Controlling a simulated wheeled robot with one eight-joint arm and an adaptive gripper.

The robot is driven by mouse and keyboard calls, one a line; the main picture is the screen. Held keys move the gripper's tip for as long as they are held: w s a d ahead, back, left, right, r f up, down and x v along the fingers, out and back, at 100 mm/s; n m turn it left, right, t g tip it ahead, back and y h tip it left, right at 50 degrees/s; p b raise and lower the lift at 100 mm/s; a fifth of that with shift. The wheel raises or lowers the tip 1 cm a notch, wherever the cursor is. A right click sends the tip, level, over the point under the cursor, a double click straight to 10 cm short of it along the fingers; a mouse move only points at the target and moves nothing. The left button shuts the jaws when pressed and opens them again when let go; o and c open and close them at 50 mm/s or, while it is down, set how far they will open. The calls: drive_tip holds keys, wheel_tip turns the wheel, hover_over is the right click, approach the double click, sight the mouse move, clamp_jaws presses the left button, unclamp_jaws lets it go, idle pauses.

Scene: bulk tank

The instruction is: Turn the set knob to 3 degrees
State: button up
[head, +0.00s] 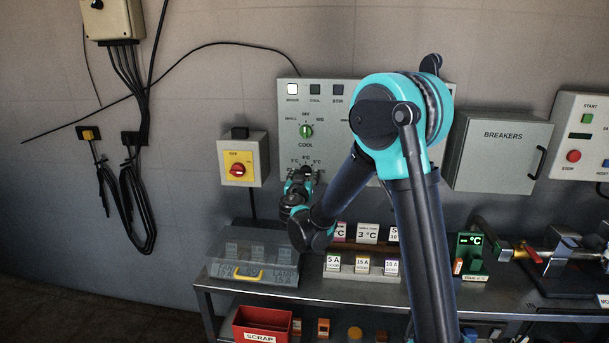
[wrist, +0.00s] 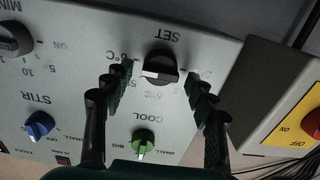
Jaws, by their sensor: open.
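The black set knob (wrist: 160,68) is on the grey control panel, with "SET" printed beside it; the wrist view is upside down. A pale face shows on the knob's lower left side, but I cannot tell which mark it points to. The degree labels around it are partly hidden by my fingers. My gripper (wrist: 160,78) is open, with one dark finger on each side of the knob; I cannot tell whether they touch it. In the head view my gripper (head: 300,184) is at the panel's lower left, just below the 3, 4 and 5 °C marks, and largely covers the knob.
The green cool knob (wrist: 143,143) and blue stir knob (wrist: 40,125) are close by on the panel. A clear lidded box (head: 252,262) and label cards stand on the bench below.

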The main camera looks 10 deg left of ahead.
drive_tip(key=shift+w, duration=0.45)
drive_tip(key=c, duration=1.2)
drive_tip(key=shift+o, duration=0.2)
